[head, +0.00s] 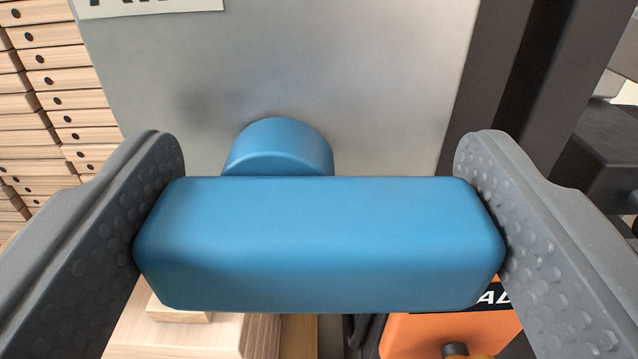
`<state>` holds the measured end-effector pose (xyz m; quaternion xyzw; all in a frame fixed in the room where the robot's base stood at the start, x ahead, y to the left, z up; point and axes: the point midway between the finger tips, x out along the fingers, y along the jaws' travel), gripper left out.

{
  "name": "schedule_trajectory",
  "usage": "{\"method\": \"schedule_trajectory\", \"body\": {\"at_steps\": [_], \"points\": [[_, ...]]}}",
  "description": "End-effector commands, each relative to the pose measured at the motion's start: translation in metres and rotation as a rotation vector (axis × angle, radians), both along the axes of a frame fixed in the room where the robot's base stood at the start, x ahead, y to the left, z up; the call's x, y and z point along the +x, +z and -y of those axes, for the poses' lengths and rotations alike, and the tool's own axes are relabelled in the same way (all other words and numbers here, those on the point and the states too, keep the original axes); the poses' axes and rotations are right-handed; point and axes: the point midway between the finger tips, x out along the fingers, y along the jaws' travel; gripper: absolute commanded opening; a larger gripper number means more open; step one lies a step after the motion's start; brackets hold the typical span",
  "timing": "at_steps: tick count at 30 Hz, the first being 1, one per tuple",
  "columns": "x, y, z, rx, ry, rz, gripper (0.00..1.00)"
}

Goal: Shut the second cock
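The cock shows as a blue handle bar (320,240) with rounded edges, lying level across the middle of the head view. Behind it a round blue hub (278,150) sits against a grey metal panel (350,70). The hub is left of the bar's middle, and its lower part is hidden by the bar. My gripper (318,160) has one dark, dimpled finger at each end of the bar. Both finger pads appear to press on the bar's ends. Whether this is the second cock cannot be told, as no other cock is in view.
A stack of wooden drawers or slats (65,95) stands at left. A dark upright post (520,90) stands at right. Below are pale wooden blocks (185,335) and an orange object (430,335) with a black label. A partly cut-off sign (165,5) is on the panel.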

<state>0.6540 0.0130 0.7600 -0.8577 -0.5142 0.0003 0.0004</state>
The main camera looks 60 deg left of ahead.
Motion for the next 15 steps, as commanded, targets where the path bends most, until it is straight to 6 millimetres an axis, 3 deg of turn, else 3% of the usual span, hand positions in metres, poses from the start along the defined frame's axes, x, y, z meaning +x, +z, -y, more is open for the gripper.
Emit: {"method": "schedule_trajectory", "body": {"at_steps": [15], "points": [[-0.0017,0.0008,-0.0001,-0.078,-0.002,0.141,0.50]]}}
